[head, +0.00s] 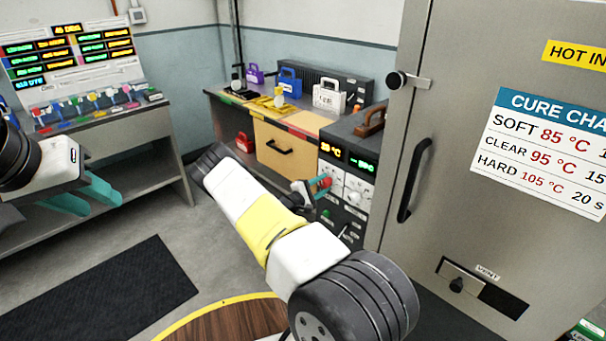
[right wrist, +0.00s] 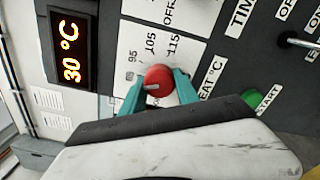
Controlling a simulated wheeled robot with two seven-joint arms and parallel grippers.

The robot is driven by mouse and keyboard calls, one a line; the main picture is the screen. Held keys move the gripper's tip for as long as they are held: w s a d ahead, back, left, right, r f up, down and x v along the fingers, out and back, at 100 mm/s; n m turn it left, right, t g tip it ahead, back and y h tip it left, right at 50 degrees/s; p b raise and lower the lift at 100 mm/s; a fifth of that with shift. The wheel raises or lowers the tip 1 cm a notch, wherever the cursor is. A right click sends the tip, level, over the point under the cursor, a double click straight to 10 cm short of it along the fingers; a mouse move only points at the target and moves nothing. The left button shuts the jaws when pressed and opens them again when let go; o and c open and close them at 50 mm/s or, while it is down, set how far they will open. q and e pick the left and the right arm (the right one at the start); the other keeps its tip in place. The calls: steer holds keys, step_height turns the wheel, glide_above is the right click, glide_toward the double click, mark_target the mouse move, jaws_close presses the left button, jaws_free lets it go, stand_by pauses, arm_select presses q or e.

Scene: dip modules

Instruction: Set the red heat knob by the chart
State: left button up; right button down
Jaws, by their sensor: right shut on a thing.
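The knob (head: 325,183) shows small in the head view. The cure chart (head: 548,150) on the grey door reads SOFT 85 °C, CLEAR 95 °C, HARD 105 °C. My left gripper (head: 88,194) is open and empty at the left.
An amber display (right wrist: 71,50) reads 30 °C. A green START button (right wrist: 250,98) and a TIME dial sit near the knob. A bench with coloured cases (head: 290,82) stands behind; a black mat (head: 105,295) lies on the floor.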

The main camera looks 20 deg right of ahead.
steer(key=shift+m, duration=0.3)
steer(key=c, duration=0.9)
jaws_free()
steer(key=shift+a, duration=0.1)
steer(key=v, duration=0.7)
steer(key=shift+s+a, duration=0.15)
steer(key=shift+a, duration=0.15)
